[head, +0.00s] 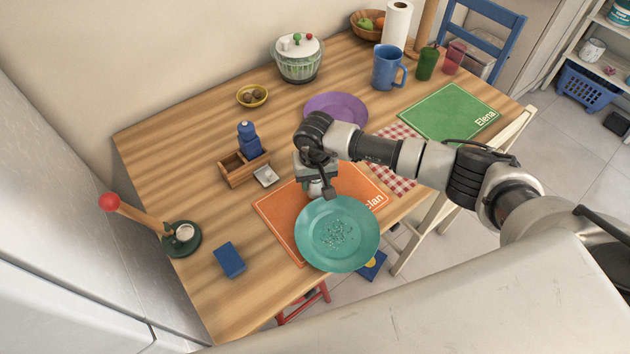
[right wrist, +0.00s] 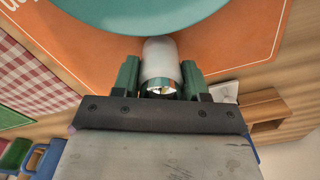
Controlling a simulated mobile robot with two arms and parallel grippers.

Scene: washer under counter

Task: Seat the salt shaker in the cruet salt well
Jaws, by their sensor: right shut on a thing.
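My right gripper (head: 316,188) is above the orange placemat, just behind the teal plate. In the right wrist view, the right gripper (right wrist: 160,78) is shut on the salt shaker (right wrist: 161,58), a whitish cylinder with a shiny metal end between green fingers. The salt shaker (head: 315,188) shows only in part under the wrist in the head view. The wooden cruet (head: 240,176) stands to the left of the gripper, with a blue mill (head: 248,136) in its rear part and an open compartment in front. My left gripper is not in view.
The teal plate (head: 337,234) with crumbs lies on the orange placemat (head: 278,214). A small white-metal dish (head: 265,176) is beside the cruet. A blue block (head: 229,260) and a green stand (head: 182,240) are at the left. Bare table lies between them.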

